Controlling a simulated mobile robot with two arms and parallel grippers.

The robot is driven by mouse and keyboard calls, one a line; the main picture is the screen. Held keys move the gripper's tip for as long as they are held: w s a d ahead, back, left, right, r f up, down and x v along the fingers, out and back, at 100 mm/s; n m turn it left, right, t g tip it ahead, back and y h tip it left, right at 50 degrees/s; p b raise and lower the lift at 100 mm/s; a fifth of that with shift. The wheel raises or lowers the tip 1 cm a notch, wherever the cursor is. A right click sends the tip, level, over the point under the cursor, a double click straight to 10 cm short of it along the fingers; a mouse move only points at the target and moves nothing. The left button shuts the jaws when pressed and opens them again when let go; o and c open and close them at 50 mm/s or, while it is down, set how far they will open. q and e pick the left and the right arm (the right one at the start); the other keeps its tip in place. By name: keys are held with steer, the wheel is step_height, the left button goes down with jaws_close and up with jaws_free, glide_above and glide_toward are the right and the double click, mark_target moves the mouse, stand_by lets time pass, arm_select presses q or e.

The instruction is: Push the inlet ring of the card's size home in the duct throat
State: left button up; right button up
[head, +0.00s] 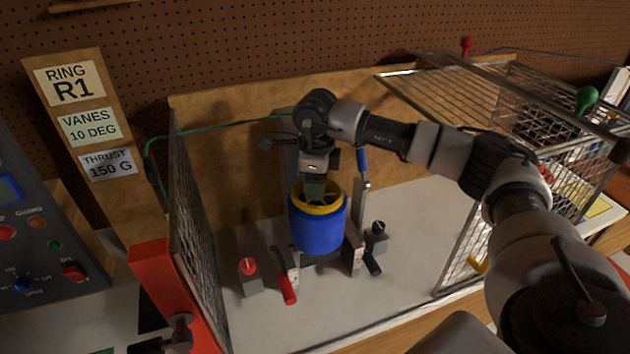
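The blue duct (318,232) stands upright in a stand on the bench, in the middle of the head view. A yellow inlet ring (336,200) sits at its top opening, and its rim looks about level with the duct's top edge. How deep it sits cannot be told. My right gripper (313,190) points down over the ring, its fingers together as one block. Their tips are at or just inside the ring, and the contact is partly hidden. The card (72,82) at the left reads RING R1. My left gripper is not clearly in view.
A mesh screen (193,235) and red post (165,285) stand left of the duct. A raised wire guard (470,80) is at the right. A red-handled lever (287,288) and small knobs stand in front of the duct. A green cable (215,127) runs behind.

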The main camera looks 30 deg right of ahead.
steer(key=shift+o, duration=0.9)
steer(key=shift+r, duration=0.1)
steer(key=shift+d+r+p, duration=0.1)
steer(key=shift+r+p, duration=0.45)
steer(key=shift+r, duration=0.1)
step_height(320, 180, up, 6)
steer(key=p, duration=0.3)
steer(key=shift+p, duration=0.3)
steer(key=shift+s+a+r, duration=0.15)
steer(key=shift+a+r, duration=0.1)
steer(key=shift+r, duration=0.2)
steer(key=shift+w+d+f, duration=0.2)
steer(key=shift+d+f, duration=0.05)
